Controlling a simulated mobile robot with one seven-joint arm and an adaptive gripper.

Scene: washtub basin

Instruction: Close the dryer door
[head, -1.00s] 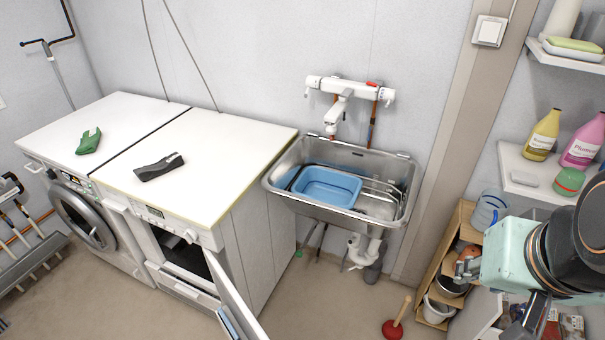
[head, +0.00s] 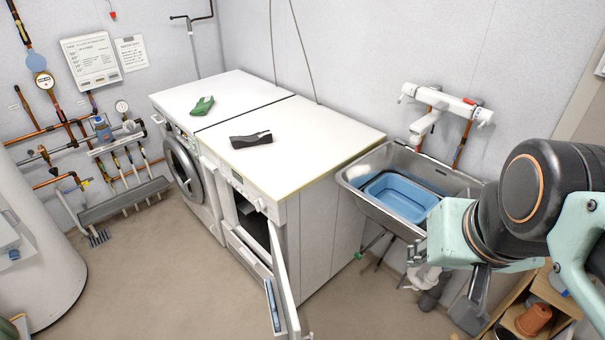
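The dryer (head: 316,232) is the white machine on the right of the pair, under the white worktop. Its door (head: 284,285) stands wide open, swung out toward me, and shows nearly edge-on. Its dark opening (head: 252,222) is partly visible behind the door. My gripper (head: 472,305) is at the right, in front of the sink and well apart from the door. My arm partly hides it, and its fingers are too unclear to tell open from shut. I see nothing held in it.
A washing machine (head: 186,170) stands left of the dryer. A green cloth (head: 203,105) and a dark object (head: 251,139) lie on top. A metal sink (head: 362,190) with a blue tub (head: 403,196) is at right. Floor (head: 165,285) in front is clear. A white tank (head: 40,265) stands far left.

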